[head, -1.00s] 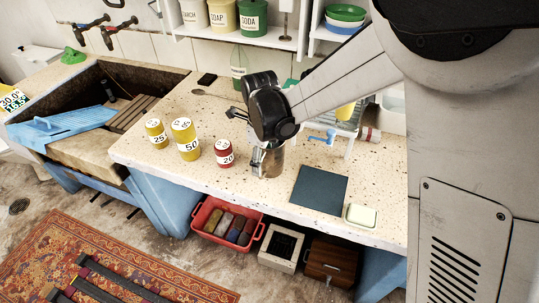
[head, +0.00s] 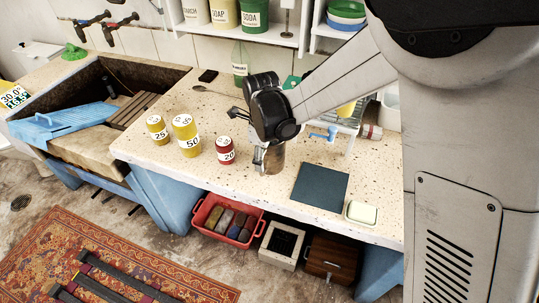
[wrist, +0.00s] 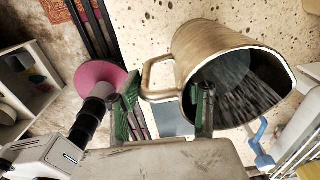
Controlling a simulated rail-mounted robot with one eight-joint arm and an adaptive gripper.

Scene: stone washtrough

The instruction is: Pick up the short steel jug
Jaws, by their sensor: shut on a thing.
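The short steel jug (head: 273,160) stands near the front of the speckled counter, partly hidden by my gripper. It has a dull brownish sheen. In the wrist view the jug (wrist: 215,45) shows its open, dark inside and a loop handle on the left. My gripper (head: 262,157) is at its left front side, shut on the jug. In the wrist view one finger of my gripper (wrist: 165,105) is left of the handle and the other is at the jug's rim. The exact contact is hard to see. No clear gap shows under the jug.
A red canister (head: 226,150) marked 20 stands close left of the jug. Yellow canisters marked 50 (head: 186,137) and 25 (head: 158,131) are farther left. A dark blue mat (head: 320,187) and a soap dish (head: 361,213) lie right. A wire rack (head: 345,125) stands behind.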

